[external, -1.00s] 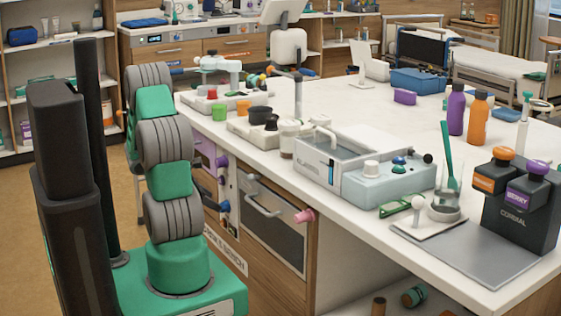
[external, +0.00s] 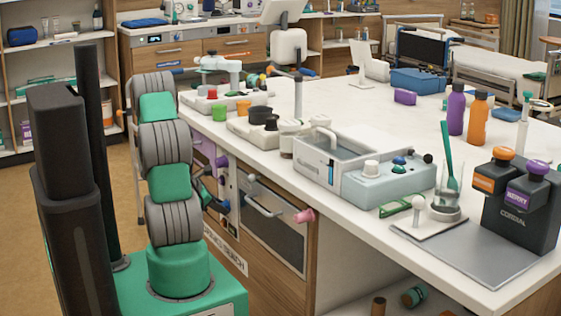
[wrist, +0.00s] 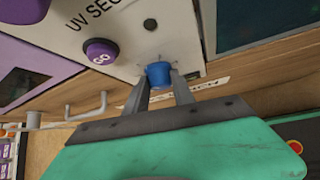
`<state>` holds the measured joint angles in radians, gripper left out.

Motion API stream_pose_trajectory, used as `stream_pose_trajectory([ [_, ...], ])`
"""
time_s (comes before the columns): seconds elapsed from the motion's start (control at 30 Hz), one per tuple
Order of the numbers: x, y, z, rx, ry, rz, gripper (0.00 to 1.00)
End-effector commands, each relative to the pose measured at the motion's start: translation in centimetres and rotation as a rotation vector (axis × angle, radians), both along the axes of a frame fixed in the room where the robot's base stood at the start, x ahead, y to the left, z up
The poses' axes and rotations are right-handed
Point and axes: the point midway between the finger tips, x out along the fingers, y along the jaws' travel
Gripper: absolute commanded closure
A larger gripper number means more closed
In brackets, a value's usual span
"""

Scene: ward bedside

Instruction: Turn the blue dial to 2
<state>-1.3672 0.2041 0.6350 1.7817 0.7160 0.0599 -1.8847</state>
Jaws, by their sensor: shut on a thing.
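The blue dial (wrist: 158,74) sits on the pale front panel marked "UV SEC", and its numbers cannot be read. My gripper (wrist: 160,80) is shut on the dial, with one finger on its left and one on its right. In the external view the blue dial (external: 224,207) is small on the bench front, and my gripper (external: 213,190) is small and partly hidden behind my arm. The dial's setting cannot be told.
A grey hook-shaped handle (wrist: 85,110) sticks out at the lower left. In the external view an oven-like door (external: 268,228) and a pink knob (external: 305,216) are to the right.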

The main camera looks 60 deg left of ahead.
Motion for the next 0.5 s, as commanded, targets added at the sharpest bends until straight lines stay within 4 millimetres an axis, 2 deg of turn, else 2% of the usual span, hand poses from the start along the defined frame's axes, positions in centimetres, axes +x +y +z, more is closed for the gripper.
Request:
stream_pose_trajectory([
  [0.03, -0.01, -0.03, -0.01, -0.001, 0.0, -0.001, 0.88],
  [0.2, -0.01, -0.03, -0.01, -0.001, 0.0, -0.001, 1.0],
  [0.5, 0.0, -0.06, -0.03, 0.007, 0.0, -0.001, 1.0],
])
